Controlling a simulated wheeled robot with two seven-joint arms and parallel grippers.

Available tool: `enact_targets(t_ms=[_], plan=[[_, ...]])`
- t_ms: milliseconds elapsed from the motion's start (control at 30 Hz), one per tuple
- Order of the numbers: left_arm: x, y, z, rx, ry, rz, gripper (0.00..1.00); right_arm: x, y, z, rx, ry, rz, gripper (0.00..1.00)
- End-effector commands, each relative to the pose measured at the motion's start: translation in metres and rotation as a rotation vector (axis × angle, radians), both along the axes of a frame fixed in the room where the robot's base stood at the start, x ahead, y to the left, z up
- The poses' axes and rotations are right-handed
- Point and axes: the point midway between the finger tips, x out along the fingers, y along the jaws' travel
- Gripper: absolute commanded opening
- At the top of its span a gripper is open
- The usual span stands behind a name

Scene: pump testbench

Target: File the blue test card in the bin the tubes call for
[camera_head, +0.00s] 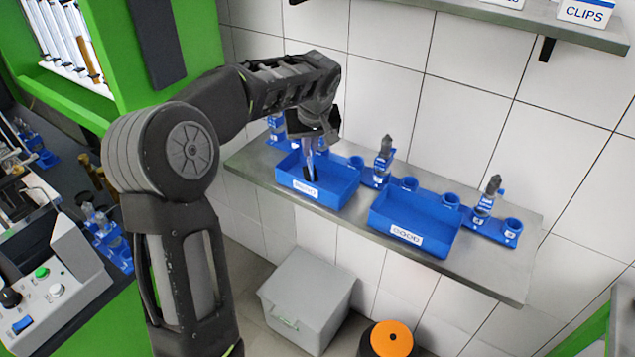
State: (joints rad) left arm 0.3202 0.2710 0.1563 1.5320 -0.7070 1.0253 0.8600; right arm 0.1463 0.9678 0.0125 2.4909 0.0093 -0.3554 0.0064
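My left gripper (312,160) reaches down over the left blue bin (328,201), its dark fingertips inside or just above it. Whether it holds anything is unclear; I cannot make out the blue test card. The left bin has a small white label whose text is too small to read surely. The right blue bin (440,217) looks empty and has a white label with round marks. A grey-topped tube (384,151) stands in a blue holder behind the bins, and another tube (489,192) stands in a holder at the right. My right gripper is out of view.
The bins and holders stand on a grey metal shelf (512,279) against a white tiled wall. A grey box (308,290) and a black bin with an orange top (391,339) stand below. A control box (45,290) and more blue holders are at the left.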

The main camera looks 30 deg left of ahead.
Motion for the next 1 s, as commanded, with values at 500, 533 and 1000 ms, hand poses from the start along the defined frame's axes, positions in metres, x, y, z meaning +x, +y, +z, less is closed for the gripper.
enact_targets(t_ms=[500, 533, 1000], plan=[[0.000, 0.000, 0.001, 0.000, 0.000, 0.000, 0.28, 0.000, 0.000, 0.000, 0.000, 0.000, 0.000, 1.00], [0.000, 0.000, 0.001, 0.000, 0.000, 0.000, 0.28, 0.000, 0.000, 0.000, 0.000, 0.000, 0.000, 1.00], [-0.007, -0.008, 0.027, 0.001, -0.004, -0.002, 0.28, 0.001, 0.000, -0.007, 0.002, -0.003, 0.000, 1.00]])
